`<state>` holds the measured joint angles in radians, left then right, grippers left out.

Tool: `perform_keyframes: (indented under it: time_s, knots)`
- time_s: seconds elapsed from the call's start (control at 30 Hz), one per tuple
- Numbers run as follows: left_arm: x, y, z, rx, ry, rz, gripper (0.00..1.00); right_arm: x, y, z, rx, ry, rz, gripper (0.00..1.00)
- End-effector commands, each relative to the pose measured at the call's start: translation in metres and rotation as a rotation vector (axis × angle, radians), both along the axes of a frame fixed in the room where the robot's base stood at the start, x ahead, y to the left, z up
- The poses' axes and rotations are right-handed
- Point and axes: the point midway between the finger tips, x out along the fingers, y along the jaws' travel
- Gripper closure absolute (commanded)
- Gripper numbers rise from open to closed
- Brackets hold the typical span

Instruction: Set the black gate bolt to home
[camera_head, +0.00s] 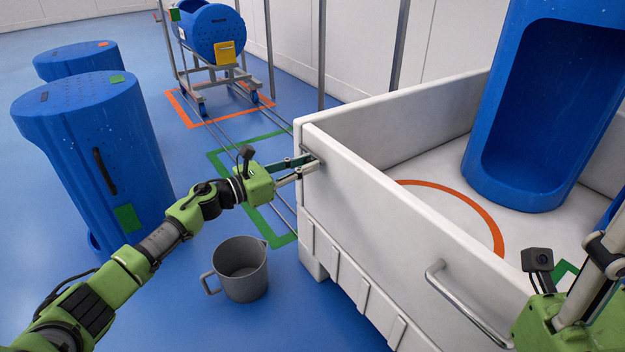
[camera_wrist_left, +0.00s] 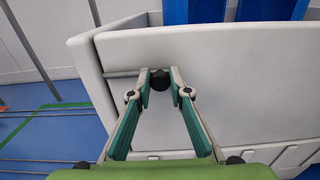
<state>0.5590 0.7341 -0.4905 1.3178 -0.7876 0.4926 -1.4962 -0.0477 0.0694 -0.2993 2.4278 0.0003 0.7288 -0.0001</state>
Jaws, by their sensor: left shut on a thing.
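The black gate bolt shows in the left wrist view as a dark round knob (camera_wrist_left: 160,81) on a grey rod along the upper outer face of the white gate wall (camera_wrist_left: 230,70). My left gripper (camera_wrist_left: 160,72) has its two fingertips closed around the knob. In the head view my left gripper (camera_head: 313,164) reaches the near left corner of the white bin (camera_head: 390,215), and its fingers hide most of the bolt. My right gripper (camera_head: 598,285) is at the lower right edge, partly cut off; its fingertips do not show clearly.
A metal handle (camera_head: 452,300) sticks out of the bin's front wall. A grey jug (camera_head: 240,270) stands on the floor under my left arm. Blue tubs (camera_head: 90,150) stand at left, and another (camera_head: 530,110) stands inside the bin. A tub trolley (camera_head: 215,75) is at the back.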

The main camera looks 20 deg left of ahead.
Motion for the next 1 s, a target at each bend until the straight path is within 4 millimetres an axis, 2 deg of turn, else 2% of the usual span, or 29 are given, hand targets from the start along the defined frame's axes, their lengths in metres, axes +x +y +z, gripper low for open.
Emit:
perform_keyframes:
  time_s: [0.1,0.4,0.43,0.47,0.5,0.83,1.0]
  knots:
    - [0.005,0.007,-0.001,0.000,0.000,0.004,1.00,-0.001,0.001,0.001,-0.003,-0.016,-0.001,0.60]
    - [0.006,0.010,0.001,-0.001,0.001,0.009,1.00,-0.001,0.001,0.003,-0.003,-0.016,0.000,0.60]
    - [0.006,0.010,0.001,-0.001,0.001,0.010,0.77,-0.001,0.001,0.003,-0.003,-0.016,0.000,0.60]
    - [0.006,0.010,0.001,-0.001,0.001,0.011,0.69,-0.001,0.001,0.003,-0.003,-0.016,0.000,0.60]
    - [0.006,0.010,0.001,-0.001,0.001,0.010,0.65,-0.001,0.001,0.003,-0.003,-0.016,0.000,0.60]
    - [0.004,0.008,0.000,0.000,0.001,0.003,0.65,-0.001,0.001,0.002,-0.004,-0.015,0.000,0.60]
    - [-0.010,0.019,-0.001,0.002,0.004,0.004,0.65,-0.001,0.001,0.002,-0.004,-0.015,0.000,0.60]
